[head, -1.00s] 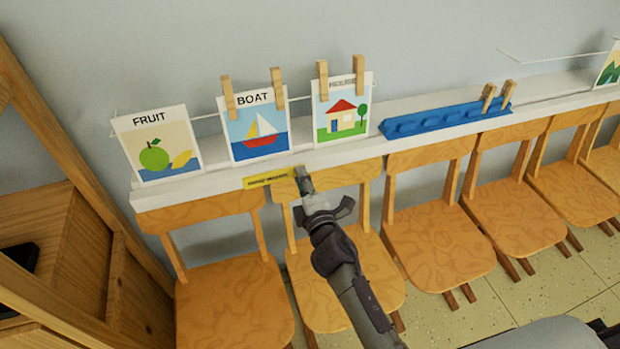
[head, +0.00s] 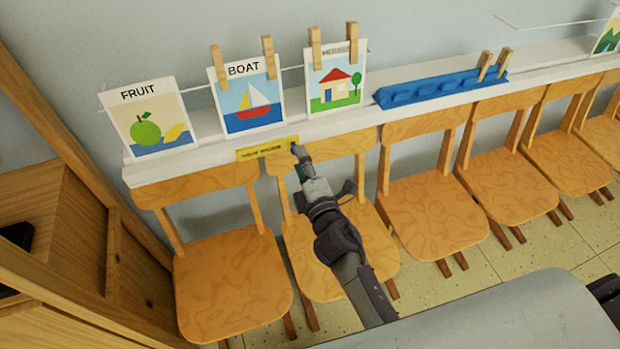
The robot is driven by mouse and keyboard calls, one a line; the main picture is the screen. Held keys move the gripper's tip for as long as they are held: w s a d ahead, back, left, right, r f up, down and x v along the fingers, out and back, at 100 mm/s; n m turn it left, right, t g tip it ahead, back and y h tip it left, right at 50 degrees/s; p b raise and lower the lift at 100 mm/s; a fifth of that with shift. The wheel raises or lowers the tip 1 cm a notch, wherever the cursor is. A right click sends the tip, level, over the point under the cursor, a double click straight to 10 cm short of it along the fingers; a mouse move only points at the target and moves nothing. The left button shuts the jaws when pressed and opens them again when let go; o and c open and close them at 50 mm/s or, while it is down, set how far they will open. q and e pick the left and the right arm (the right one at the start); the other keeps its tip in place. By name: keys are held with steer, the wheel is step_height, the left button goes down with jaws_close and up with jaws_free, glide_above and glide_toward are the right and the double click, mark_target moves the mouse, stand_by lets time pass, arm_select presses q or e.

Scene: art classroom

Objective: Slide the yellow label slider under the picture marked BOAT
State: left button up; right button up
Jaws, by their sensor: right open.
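The yellow label slider (head: 262,149) sits on the front edge of the white ledge (head: 350,127), below the BOAT picture (head: 247,98) and reaching a little to its right. The BOAT picture shows a sailboat and hangs from a line by two wooden pegs. My right gripper (head: 298,153) is at the slider's right end, its fingertips against or very near it; I cannot tell whether they touch. Its jaws are open and hold nothing that I can see. My left gripper is not in view.
The FRUIT picture (head: 147,118) is left of BOAT and a house picture (head: 336,80) is right of it. A blue rack (head: 430,90) with two pegs stands on the ledge. Several wooden chairs (head: 235,255) line up below. A wooden frame (head: 60,150) stands at left.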

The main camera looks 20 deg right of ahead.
steer(key=s, duration=0.7)
steer(key=shift+s+d, duration=0.25)
steer(key=shift+d, duration=0.05)
steer(key=s+f+m+g, duration=0.2)
steer(key=s+f+g, duration=0.15)
steer(key=f, duration=0.65)
steer(key=s+f+m+g+p, duration=0.1)
steer(key=s+f+m+g, duration=0.2)
steer(key=f, duration=0.7)
steer(key=s+f+m+g, duration=0.2)
steer(key=s+f, duration=0.2)
steer(key=f, duration=0.7)
steer(key=s+d+f+m+g, duration=0.2)
steer(key=s+f, duration=0.4)
steer(key=s, duration=0.3)
steer(key=s+d+f+m+g+h, duration=0.1)
steer(key=s+d+f+m+g, duration=0.2)
steer(key=s, duration=0.7)
steer(key=s+d+f+m+g+p, duration=0.1)
steer(key=s+d+f+m+g, duration=0.2)
steer(key=s+d+f, duration=0.3)
steer(key=s+f+m, duration=0.1)
steer(key=s+f, duration=0.1)
steer(key=s, duration=0.2)
steer(key=shift+s+f+m+h, duration=0.2)
steer(key=shift+f+m+h, duration=0.1)
steer(key=shift+g, duration=0.25)
